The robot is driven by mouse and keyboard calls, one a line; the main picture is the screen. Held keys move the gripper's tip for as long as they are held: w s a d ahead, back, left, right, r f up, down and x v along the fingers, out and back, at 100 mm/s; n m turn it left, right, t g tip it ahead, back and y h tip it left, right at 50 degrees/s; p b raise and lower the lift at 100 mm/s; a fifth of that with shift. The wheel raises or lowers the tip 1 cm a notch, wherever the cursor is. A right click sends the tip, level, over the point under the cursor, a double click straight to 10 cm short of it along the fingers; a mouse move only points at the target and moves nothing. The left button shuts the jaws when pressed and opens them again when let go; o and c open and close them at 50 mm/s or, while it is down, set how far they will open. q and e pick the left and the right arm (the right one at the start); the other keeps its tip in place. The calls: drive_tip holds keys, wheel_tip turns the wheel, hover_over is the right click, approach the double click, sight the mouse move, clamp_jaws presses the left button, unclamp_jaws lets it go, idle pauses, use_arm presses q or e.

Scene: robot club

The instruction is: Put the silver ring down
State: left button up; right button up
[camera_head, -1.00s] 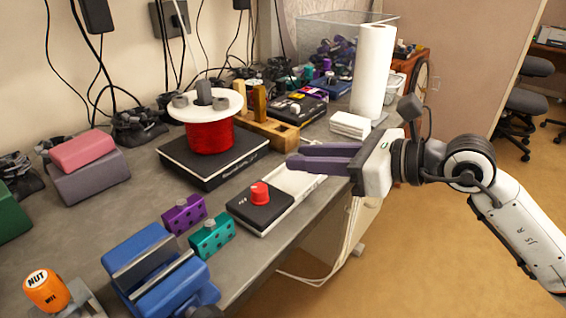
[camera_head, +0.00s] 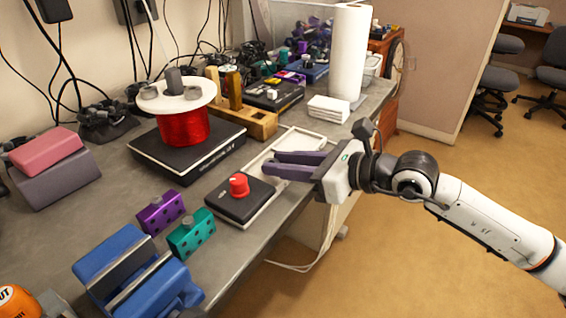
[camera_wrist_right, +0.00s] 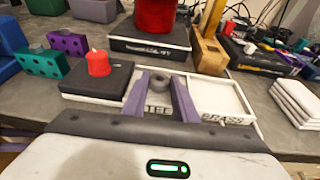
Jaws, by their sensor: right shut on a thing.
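My right gripper (camera_head: 272,163) reaches in from the right, over the white tray (camera_head: 262,160) at the table's front edge. In the right wrist view, its purple-grey fingers (camera_wrist_right: 158,84) are shut on the silver ring (camera_wrist_right: 158,77), a short grey cylinder with a dark hole. In that view the ring appears over the left compartment, whose partly hidden front label shows "TEE". The right compartment (camera_wrist_right: 218,98) is labelled "BRASS" and looks empty. I cannot tell whether the ring touches the tray. The fingers hide the ring in the head view. My left gripper is not in view.
A black box with a red knob (camera_head: 239,184) stands left of the tray. Behind are a red wire spool (camera_head: 182,128) on a black scale (camera_head: 190,150) and a wooden block (camera_head: 250,122). White cards (camera_head: 328,109) and a paper roll (camera_head: 347,50) stand farther right.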

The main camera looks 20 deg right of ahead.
drive_tip(key=shift+f, duration=0.2)
drive_tip(key=o, duration=1.1)
drive_tip(key=shift+c, duration=0.2)
drive_tip(key=shift+r, duration=0.1)
